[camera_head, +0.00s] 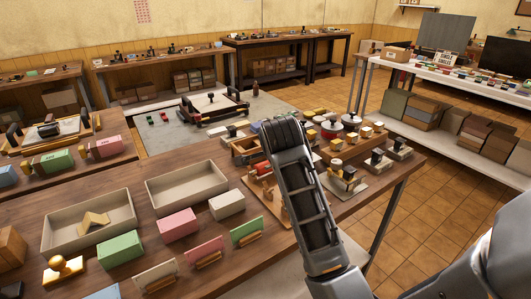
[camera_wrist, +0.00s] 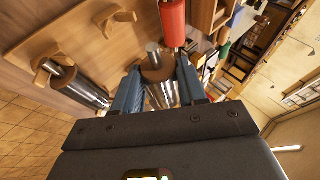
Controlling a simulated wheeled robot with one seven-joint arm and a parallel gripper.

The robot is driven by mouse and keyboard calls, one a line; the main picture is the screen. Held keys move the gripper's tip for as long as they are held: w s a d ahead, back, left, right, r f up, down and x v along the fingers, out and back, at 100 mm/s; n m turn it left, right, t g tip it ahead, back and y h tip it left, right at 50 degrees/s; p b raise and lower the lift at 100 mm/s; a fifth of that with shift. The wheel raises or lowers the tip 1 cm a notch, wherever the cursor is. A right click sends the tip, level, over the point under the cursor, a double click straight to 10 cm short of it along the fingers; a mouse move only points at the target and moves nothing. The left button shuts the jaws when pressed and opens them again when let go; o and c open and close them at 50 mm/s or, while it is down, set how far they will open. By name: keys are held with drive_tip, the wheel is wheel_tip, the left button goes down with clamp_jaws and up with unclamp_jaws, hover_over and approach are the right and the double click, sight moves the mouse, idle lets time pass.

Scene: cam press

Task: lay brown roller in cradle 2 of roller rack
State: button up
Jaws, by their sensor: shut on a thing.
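In the wrist view my gripper (camera_wrist: 160,82) is shut on the brown roller (camera_wrist: 158,73), which has a brown band and bare metal at both ends. The roller rack (camera_wrist: 85,25) is a light wooden board with curved wooden cradle pieces, beyond and left of my gripper. A metal roller (camera_wrist: 82,87) lies by the rack's left cradle piece. A red roller (camera_wrist: 173,22) is just beyond the held roller. In the head view the rack (camera_head: 257,186) is partly hidden behind my arm, and the red roller (camera_head: 262,169) shows above it. My fingertips and the brown roller are hidden there.
Two beige trays (camera_head: 68,241) (camera_head: 158,204) and pink, green and white boxes stand left on the table. A wooden crate (camera_head: 247,155) is behind the rack. Stamps and small fixtures (camera_head: 347,184) crowd the right. The table's edge is close on the right.

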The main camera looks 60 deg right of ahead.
drive_tip(key=shift+w+d+f, duration=0.1)
drive_tip(key=shift+w, duration=0.05)
drive_tip(key=shift+f+b, duration=3.05)
drive_tip(key=shift+f, duration=0.55)
drive_tip(key=o, duration=1.3)
drive_tip(key=shift+v, duration=3.95)
